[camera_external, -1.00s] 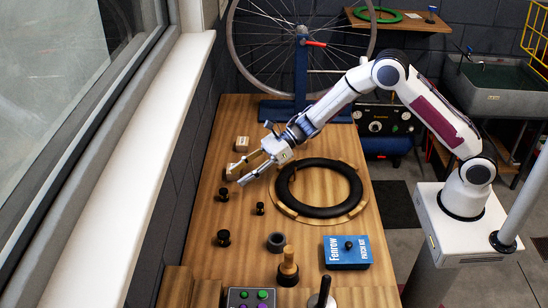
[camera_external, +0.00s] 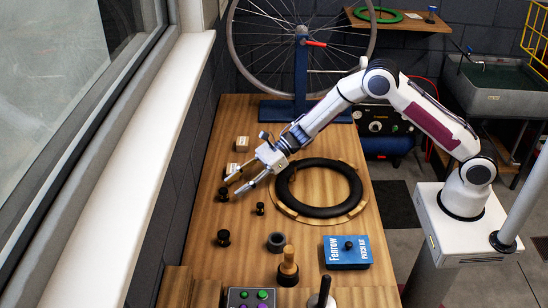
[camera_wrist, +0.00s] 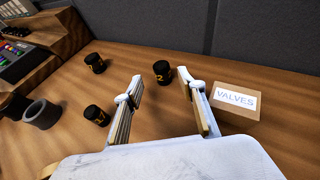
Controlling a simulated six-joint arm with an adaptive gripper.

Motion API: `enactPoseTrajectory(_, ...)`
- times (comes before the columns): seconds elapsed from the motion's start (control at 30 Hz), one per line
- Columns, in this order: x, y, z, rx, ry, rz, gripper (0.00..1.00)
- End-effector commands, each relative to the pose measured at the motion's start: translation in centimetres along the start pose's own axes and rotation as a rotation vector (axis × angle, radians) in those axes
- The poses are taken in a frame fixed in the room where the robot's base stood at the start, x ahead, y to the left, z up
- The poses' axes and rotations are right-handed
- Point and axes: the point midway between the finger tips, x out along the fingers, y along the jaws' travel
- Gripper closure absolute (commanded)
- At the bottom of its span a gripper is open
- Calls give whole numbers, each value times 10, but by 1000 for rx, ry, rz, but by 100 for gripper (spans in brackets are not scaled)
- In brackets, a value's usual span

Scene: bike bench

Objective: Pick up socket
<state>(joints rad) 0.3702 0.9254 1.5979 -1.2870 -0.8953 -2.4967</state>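One socket (camera_external: 223,195) is just beyond my gripper's fingertips; in the wrist view the socket (camera_wrist: 162,72) shows ahead, framed between the fingers, not held. A smaller socket (camera_external: 260,208) stands to its right and also shows in the wrist view (camera_wrist: 97,116). A third socket (camera_external: 223,238) is nearer the camera and shows in the wrist view (camera_wrist: 95,63). My gripper (camera_external: 233,187) is open and empty, low over the bench, its fingers also showing in the wrist view (camera_wrist: 160,78).
A cardboard box labelled VALVES (camera_wrist: 236,100) sits right of my fingers in the wrist view. Another small box (camera_external: 242,143) is farther back. A black tyre (camera_external: 350,197) lies right of the gripper.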

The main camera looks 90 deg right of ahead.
Motion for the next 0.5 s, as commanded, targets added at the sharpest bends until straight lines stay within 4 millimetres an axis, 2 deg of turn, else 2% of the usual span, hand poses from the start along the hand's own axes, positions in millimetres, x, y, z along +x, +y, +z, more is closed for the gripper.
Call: enactPoseTrajectory(0.5,7,0,0,1,0,0,60)
